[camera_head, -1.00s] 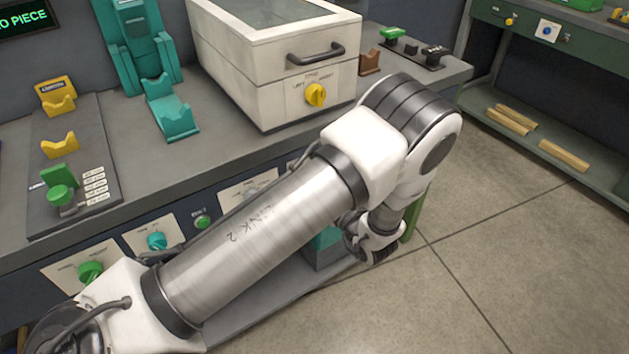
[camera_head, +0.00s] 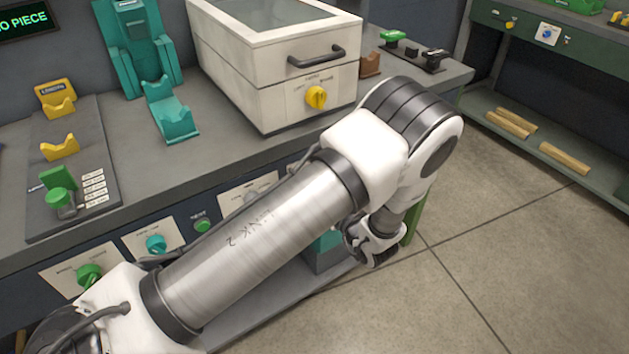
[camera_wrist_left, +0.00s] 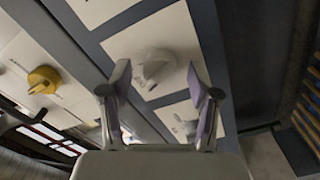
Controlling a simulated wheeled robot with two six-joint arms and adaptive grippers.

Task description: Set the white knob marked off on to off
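The white knob (camera_wrist_left: 155,68) sits on a pale plate on the bench's dark front panel, in the left wrist view. My left gripper (camera_wrist_left: 160,82) is open, with one finger on each side of the knob in the picture. Contact with the knob cannot be told. In the head view the same knob (camera_head: 251,194) is small and partly hidden behind my left arm. The left fingertips are hidden there. My right gripper is in neither view.
The front panel also carries a green knob (camera_head: 89,274), a teal knob (camera_head: 156,243) and a green button (camera_head: 202,225). A white box with a yellow knob (camera_head: 316,97) stands on the bench top. Open floor (camera_head: 480,250) lies to the right.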

